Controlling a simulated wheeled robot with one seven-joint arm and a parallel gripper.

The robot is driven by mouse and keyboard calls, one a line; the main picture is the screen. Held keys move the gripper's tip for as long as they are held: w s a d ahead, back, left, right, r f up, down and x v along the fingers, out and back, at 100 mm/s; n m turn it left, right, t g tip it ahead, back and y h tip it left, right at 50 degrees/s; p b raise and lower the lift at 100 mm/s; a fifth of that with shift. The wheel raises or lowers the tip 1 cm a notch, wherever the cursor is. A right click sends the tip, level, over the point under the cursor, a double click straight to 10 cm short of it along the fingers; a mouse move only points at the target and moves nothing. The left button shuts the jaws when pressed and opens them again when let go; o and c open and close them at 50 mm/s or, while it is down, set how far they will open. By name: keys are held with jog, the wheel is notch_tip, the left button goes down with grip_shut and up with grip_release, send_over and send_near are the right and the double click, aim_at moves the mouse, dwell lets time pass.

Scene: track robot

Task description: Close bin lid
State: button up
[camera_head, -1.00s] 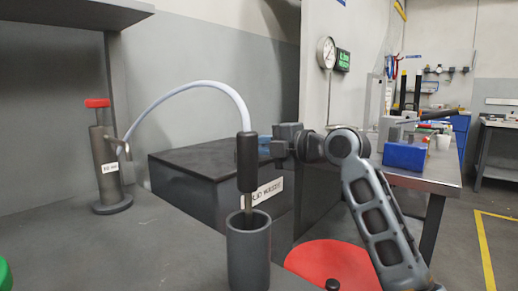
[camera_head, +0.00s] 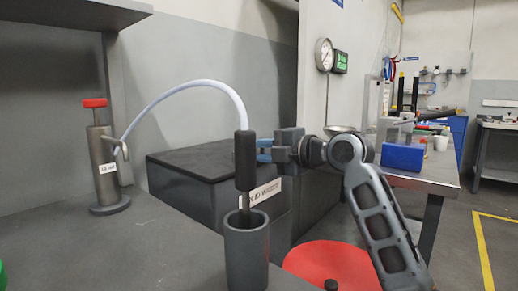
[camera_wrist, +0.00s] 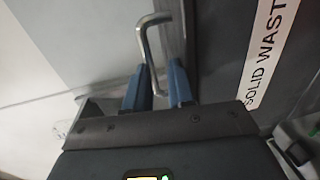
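The dark grey bin (camera_head: 185,195) stands behind the near worktop in the head view, with a "SOLID WASTE" label on its front. Its flat black lid (camera_head: 215,158) looks level on top; whether it is fully seated I cannot tell. My gripper (camera_head: 264,150) is at the bin's right side, its fingers partly hidden behind a black tool handle. In the wrist view, my gripper (camera_wrist: 158,68) has its two blue fingers apart. A bent metal handle (camera_wrist: 148,45) runs down between them; contact is not clear. The label (camera_wrist: 268,45) shows at the right.
On the near worktop stand a grey cup (camera_head: 246,250) holding the black-handled tool (camera_head: 245,160), with a white hose (camera_head: 190,85) arching to a metal cylinder (camera_head: 105,170). A red disc (camera_head: 325,260) lies below my arm. A bench with a blue box (camera_head: 402,157) stands at right.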

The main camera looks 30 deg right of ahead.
jog(key=v, duration=0.7)
jog(key=shift+p, duration=0.3)
jog(key=shift+r, duration=0.15)
